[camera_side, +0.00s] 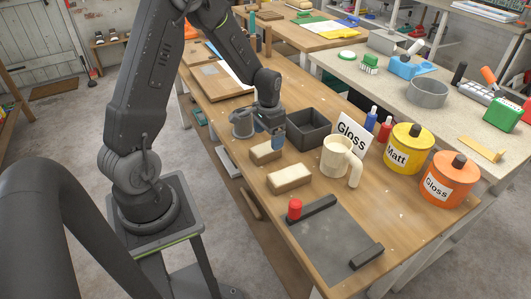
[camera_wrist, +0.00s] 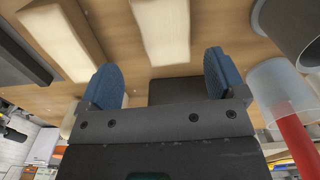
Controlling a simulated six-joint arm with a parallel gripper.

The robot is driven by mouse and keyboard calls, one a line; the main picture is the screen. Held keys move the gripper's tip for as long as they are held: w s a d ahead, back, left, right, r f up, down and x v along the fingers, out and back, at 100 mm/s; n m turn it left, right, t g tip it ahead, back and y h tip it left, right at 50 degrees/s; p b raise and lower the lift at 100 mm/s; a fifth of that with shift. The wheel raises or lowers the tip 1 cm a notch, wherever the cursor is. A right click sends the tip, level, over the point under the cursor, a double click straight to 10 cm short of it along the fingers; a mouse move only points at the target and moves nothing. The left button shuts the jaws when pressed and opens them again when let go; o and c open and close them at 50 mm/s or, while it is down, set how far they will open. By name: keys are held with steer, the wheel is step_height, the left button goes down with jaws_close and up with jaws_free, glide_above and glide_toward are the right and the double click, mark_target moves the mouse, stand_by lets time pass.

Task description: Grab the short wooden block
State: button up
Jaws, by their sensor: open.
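Two pale wooden blocks lie on the workbench in the side view: a shorter one (camera_side: 266,153) close beside my gripper (camera_side: 277,141), and a larger one (camera_side: 289,179) nearer the front. My gripper's blue fingers point down next to the short block's far end, with its exact height above the bench unclear. In the wrist view my gripper (camera_wrist: 163,78) has its two blue fingers wide apart with nothing between them. One pale block (camera_wrist: 163,30) lies ahead of the gap and another (camera_wrist: 62,40) lies to the left; I cannot tell for certain which is the short one.
A dark open bin (camera_side: 309,138) stands behind the blocks. A cream mug (camera_side: 335,158), a Gloss sign (camera_side: 353,132), a yellow can (camera_side: 402,150) and an orange can (camera_side: 449,180) stand to the right. A grey mat (camera_side: 328,243) and red-capped item (camera_side: 294,209) lie in front.

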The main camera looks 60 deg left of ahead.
mark_target(266, 148)
steer(key=f, duration=0.6)
steer(key=shift+s+a+f, duration=0.2)
steer(key=shift+s+a, duration=0.1)
steer(key=shift+a, duration=0.05)
steer(key=c, duration=1.1)
steer(key=shift+o, duration=0.2)
steer(key=shift+r, duration=0.2)
